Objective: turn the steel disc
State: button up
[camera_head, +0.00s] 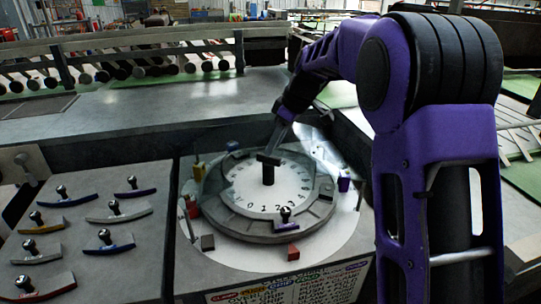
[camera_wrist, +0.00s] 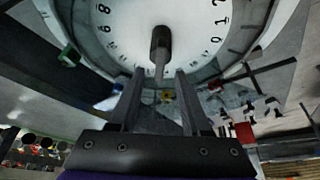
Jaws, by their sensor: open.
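The steel disc (camera_head: 250,226) is a grey ring around a white numbered dial face (camera_head: 243,184), set in a round plate on the bench. A dark post (camera_head: 268,176) stands at the dial's centre; it also shows in the wrist view (camera_wrist: 160,45). A knobbed handle piece (camera_head: 285,217) sits on the disc's front rim near the numbers 2 and 3. My gripper (camera_head: 268,158) is over the dial's middle, close to the post. In the wrist view my open fingers (camera_wrist: 160,76) point toward the post, with nothing clearly held; contact with the post cannot be told.
Coloured blocks surround the disc: yellow (camera_head: 198,172), purple (camera_head: 344,184), red (camera_head: 293,252) and dark grey (camera_head: 208,242). A left panel (camera_head: 140,258) carries several knobbed curved pieces. A labelled board (camera_head: 290,285) is in front. A raised grey ledge (camera_head: 150,120) runs behind.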

aim_at(269, 173)
jog(key=shift+x, duration=1.9)
grip_shut()
